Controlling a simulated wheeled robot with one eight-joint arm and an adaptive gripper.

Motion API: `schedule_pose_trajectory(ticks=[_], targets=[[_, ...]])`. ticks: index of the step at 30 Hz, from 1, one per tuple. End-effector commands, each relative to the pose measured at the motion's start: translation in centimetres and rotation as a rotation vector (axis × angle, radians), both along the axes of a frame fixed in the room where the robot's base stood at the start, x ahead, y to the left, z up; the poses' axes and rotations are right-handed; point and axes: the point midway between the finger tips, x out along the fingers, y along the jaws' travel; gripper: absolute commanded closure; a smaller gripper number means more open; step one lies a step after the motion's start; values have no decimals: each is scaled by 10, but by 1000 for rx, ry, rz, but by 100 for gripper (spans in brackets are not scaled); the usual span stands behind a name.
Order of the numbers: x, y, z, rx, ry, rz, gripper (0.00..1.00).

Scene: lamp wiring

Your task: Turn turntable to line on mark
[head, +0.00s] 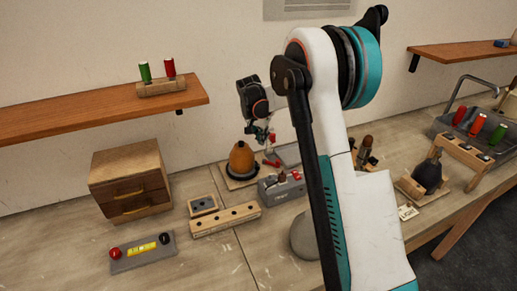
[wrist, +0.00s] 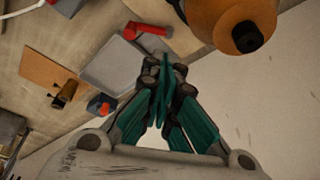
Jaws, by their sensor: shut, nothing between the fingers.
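An orange, rounded lamp body (head: 242,158) stands upright at the back of the bench. It is on a dark round base, which looks like the turntable (head: 230,174), above a square wooden board (head: 228,182). My gripper (head: 270,138) is just above and to the right of the lamp body, fingers together and empty. In the wrist view the shut fingers (wrist: 163,62) point up the picture, with the orange lamp body (wrist: 228,15) and its dark top to their upper right. They look apart from it. I cannot make out a line or mark.
A grey plate (wrist: 112,62) and a red handle (wrist: 148,30) lie near my gripper. A grey box (head: 283,187), a wooden block with holes (head: 226,220) and a drawer cabinet (head: 131,180) stand around. A dark lamp body (head: 428,174) is at right. My arm hides part of the bench.

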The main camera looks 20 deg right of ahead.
Motion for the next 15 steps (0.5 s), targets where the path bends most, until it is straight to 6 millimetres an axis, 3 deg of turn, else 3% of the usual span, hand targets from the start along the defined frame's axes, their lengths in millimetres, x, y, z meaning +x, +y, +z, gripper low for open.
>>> schedule_pose_trajectory(ticks=[5, 15], targets=[[4, -5, -20, 0, 1, -1, 100], [16, -23, -82, 0, 0, -1, 100]])
